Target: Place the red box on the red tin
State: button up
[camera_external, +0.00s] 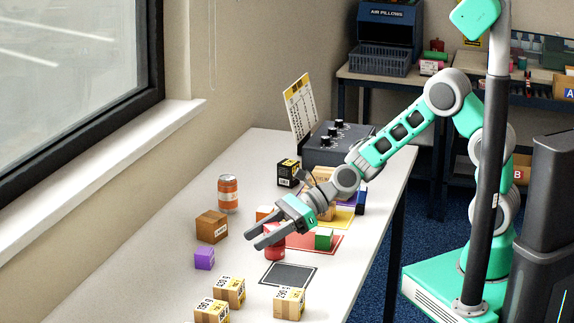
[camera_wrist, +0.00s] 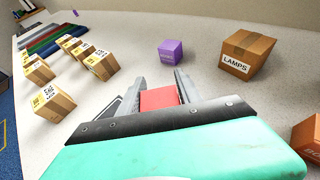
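My gripper (camera_external: 254,241) is over the middle of the table, its fingers pointing down to the left. In the wrist view the red box (camera_wrist: 159,98) sits between the two fingers and fills the gap, so the gripper looks shut on it. The tin is not discernible in the wrist view.
A green box (camera_external: 323,239) is on a red mat (camera_external: 330,248) just right of the tin. A dark mat (camera_external: 289,275) lies bare in front. A purple box (camera_external: 204,259), a brown LAMPS box (camera_external: 211,227) and an orange can (camera_external: 228,194) stand left. Several cartons (camera_external: 289,303) stand nearest.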

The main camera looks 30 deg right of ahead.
jog(key=o, duration=0.4)
jog(key=shift+c, duration=0.2)
jog(key=shift+r, duration=0.25)
jog(key=v, duration=1.2)
jog(key=shift+d+f, duration=0.1)
